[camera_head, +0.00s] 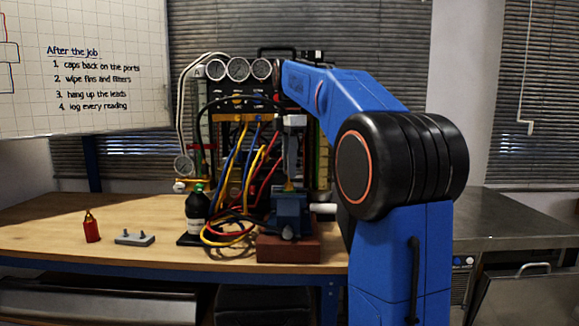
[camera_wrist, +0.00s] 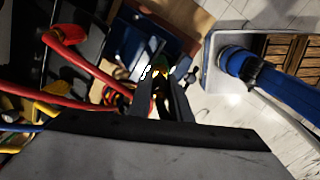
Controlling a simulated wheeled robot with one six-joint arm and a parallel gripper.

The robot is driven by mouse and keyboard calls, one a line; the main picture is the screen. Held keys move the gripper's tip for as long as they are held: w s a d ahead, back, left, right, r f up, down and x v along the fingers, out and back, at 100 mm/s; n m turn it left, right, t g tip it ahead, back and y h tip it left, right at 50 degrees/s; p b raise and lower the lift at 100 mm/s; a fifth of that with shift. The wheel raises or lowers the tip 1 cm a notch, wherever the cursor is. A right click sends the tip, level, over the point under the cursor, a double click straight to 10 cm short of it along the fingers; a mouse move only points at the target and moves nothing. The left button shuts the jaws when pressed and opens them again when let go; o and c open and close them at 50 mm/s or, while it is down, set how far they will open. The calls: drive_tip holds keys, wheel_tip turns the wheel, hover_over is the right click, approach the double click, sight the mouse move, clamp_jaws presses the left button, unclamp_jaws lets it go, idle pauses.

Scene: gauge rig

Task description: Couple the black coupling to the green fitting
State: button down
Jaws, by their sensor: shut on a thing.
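My gripper (camera_head: 291,152) points down over the blue vise (camera_head: 291,211) on its red-brown block. In the wrist view its dark fingers (camera_wrist: 160,90) converge on a small brass-yellow piece (camera_wrist: 161,74), mostly hidden between them. A brass tip (camera_head: 289,187) shows just above the vise in the head view. A small green patch lies by the fingertips in the wrist view; I cannot tell whether it is the green fitting. I cannot pick out the black coupling for certain among the hoses and dark parts, nor whether anything is joined.
The gauge rig (camera_head: 237,70) stands behind, with red, yellow, blue and black hoses (camera_head: 235,165) hanging close left of the vise. A dark bottle (camera_head: 196,206), a grey pinned plate (camera_head: 134,238) and a red brass-topped cylinder (camera_head: 91,228) stand left. The bench's far left is clear.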

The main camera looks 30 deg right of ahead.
drive_tip(key=shift+f, duration=1.3)
idle(1.1)
drive_tip(key=shift+r, duration=0.15)
drive_tip(key=shift+r, duration=1.3)
drive_tip(key=shift+m, duration=0.3)
drive_tip(key=shift+m, duration=0.5)
drive_tip(key=shift+f, duration=1.35)
idle(0.7)
drive_tip(key=c, duration=1.5)
unclamp_jaws()
drive_tip(key=shift+c, duration=0.2)
